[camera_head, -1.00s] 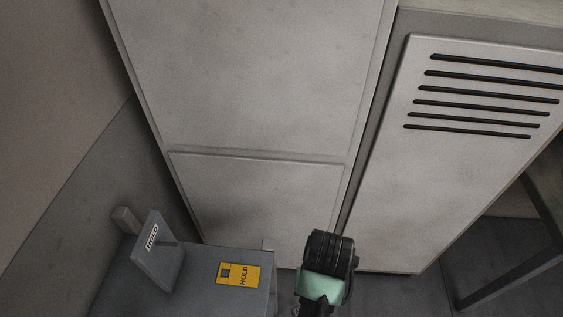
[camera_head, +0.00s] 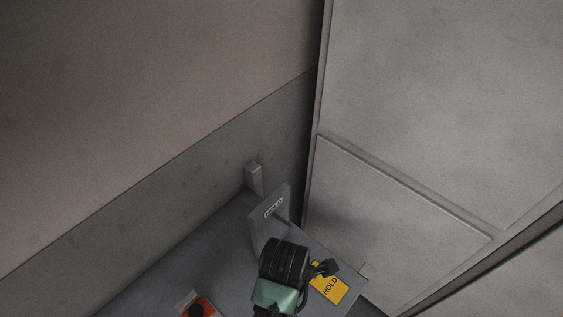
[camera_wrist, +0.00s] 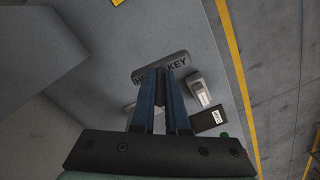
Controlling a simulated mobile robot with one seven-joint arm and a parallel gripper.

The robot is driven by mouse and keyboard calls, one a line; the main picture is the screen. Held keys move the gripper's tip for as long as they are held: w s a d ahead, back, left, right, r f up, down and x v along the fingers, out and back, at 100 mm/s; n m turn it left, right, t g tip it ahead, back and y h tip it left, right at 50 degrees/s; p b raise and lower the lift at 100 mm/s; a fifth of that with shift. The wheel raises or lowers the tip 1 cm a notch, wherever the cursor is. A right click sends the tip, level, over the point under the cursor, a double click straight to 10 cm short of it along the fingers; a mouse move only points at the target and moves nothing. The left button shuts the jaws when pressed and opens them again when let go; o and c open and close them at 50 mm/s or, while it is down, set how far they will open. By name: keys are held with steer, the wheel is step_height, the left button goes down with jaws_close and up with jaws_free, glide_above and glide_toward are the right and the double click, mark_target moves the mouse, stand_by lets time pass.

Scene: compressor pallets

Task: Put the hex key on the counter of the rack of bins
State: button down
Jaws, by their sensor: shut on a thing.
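The hex key (camera_wrist: 176,61), a grey rounded bar lettered "HEX KEY", is at the fingertips of my gripper (camera_wrist: 162,88) in the wrist view. The two blue fingers are shut on it and cover part of its lettering. A grey surface lies below it; the gap between them cannot be judged. In the head view my arm's black and green end is over the grey bench at the bottom, and the fingertips and hex key cannot be made out. I cannot identify the rack of bins or its counter in either view.
The grey bench (camera_head: 225,245) carries an upright plate (camera_head: 268,222), a yellow HOLD card (camera_head: 329,287) and an orange item with a black knob (camera_head: 197,308). A tall pale cabinet (camera_head: 440,110) stands right. A small grey item (camera_wrist: 200,88) and a dark block (camera_wrist: 208,119) lie near the hex key.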

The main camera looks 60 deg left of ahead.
steer(key=shift+s+a+f+n, duration=0.1)
steer(key=shift+s+a+n, duration=0.1)
steer(key=shift+n, duration=0.2)
step_height(320, 180, down, 10)
steer(key=shift+r+p, duration=0.1)
steer(key=shift+p, duration=0.3)
steer(key=shift+f, duration=0.2)
steer(key=c, duration=0.9)
jaws_free()
steer(key=shift+r, duration=0.15)
step_height(320, 180, up, 12)
steer(key=shift+r, duration=0.1)
